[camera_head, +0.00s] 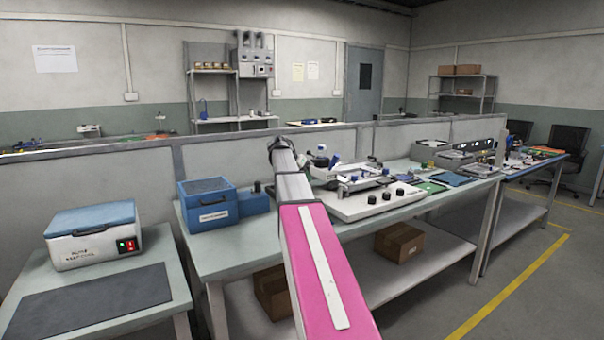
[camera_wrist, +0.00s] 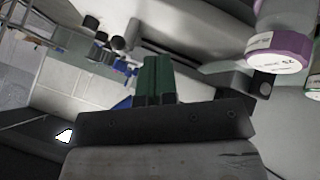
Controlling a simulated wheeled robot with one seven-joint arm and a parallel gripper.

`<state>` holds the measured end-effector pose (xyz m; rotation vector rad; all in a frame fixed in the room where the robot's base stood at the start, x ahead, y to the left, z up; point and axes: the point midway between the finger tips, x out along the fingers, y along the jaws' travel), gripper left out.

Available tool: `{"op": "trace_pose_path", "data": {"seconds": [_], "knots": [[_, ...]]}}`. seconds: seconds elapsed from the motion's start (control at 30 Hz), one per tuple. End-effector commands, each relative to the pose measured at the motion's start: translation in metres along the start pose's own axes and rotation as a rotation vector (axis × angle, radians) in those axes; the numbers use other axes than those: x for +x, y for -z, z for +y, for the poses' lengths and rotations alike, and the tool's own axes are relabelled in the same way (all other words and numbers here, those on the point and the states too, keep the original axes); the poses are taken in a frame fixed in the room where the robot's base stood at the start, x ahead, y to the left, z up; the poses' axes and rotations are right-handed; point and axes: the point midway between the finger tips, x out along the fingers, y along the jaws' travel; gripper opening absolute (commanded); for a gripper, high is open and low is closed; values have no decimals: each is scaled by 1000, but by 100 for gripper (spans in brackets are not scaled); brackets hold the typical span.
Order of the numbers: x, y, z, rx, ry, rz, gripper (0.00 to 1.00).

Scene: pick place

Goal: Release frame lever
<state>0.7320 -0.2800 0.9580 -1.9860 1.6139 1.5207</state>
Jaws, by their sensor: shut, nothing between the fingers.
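A white bench machine (camera_head: 368,203) with black knobs stands on the middle bench. A framed fixture (camera_head: 362,178) with small blue and metal parts sits on top of it. I cannot tell which part is the frame lever. My pink and grey arm reaches over the machine's left side and hides part of it. My gripper (camera_wrist: 158,62) shows in the wrist view as two green fingers, shut together and empty. Grey machine surfaces and small blue parts lie beyond the fingertips. I cannot tell whether the fingertips touch anything.
A blue box (camera_head: 208,204) stands left of the machine, and a blue-lidded white unit (camera_head: 95,236) further left. Circuit boards (camera_head: 432,187) and trays lie to the right. A grey partition (camera_head: 225,160) runs behind. A purple-ended labelled cylinder (camera_wrist: 278,52) is close in the wrist view.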

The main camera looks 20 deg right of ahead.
Motion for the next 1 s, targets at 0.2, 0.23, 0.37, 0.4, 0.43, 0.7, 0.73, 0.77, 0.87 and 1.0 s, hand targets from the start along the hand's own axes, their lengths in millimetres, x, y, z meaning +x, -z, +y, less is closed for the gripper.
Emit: {"op": "trace_pose_path", "data": {"seconds": [0.2,0.23,0.37,0.4,0.43,0.7,0.73,0.77,0.87,1.0], "knots": [[42,0,0,0,-1,-1,0],[47,0,0,0,-1,-1,0],[52,1,21,3,0,0,0],[53,1,25,2,0,0,0],[54,2,28,1,0,1,0],[57,4,38,1,1,1,0],[57,4,38,1,1,1,0],[57,4,38,1,1,1,0],[57,4,38,0,1,1,0],[57,4,38,0,1,1,0]]}}
